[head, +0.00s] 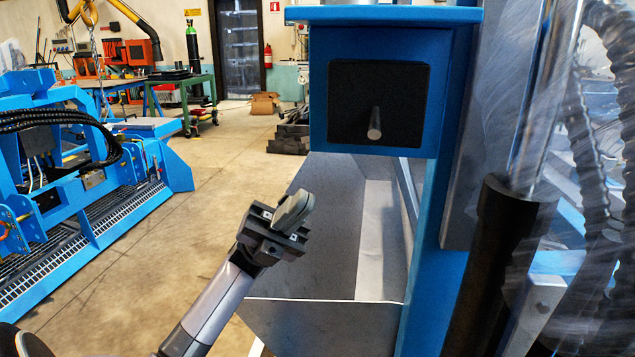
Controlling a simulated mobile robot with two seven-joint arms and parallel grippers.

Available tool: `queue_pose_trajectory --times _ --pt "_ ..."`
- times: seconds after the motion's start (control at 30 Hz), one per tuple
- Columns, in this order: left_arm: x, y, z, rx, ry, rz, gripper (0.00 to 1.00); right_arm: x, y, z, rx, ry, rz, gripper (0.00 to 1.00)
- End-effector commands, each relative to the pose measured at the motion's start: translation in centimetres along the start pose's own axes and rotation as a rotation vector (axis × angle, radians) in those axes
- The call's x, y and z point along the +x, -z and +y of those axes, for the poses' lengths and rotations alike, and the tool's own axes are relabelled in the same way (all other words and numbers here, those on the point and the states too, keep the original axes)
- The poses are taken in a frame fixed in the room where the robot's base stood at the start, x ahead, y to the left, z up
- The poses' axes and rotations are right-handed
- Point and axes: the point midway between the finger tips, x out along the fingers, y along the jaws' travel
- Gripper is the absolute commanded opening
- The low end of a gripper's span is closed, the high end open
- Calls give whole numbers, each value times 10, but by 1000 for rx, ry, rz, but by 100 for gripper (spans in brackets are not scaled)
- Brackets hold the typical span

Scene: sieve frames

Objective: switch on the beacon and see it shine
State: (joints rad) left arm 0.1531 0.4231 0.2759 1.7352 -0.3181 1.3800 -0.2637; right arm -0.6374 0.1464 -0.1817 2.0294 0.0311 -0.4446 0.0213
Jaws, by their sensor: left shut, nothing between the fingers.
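A black square plate (353,103) sits on the front of a blue housing (318,100) at the upper middle. A short grey metal lever (375,125) sticks out of the plate, its rounded end toward me. My left gripper (302,203) is below and to the left of the lever, apart from it. Its fingers are together and hold nothing. I cannot make out a beacon lamp or any glow from one. My right gripper is not in view.
A grey metal chute (327,215) opens below the housing, behind my left gripper. A blue post (436,250) and a black cylinder (497,255) stand to the right. A blue machine (80,190) is at the left. The floor (215,170) between is clear.

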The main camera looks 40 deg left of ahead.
Motion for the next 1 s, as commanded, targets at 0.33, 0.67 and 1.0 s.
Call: queue_pose_trajectory --times 0.33,0.67,1.0 --pt "77 -1 -3 -1 4 2 0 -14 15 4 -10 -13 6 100" --pt "121 0 -1 -2 1 0 0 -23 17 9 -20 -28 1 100" --pt "125 0 0 -2 -1 -1 0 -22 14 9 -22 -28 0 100"
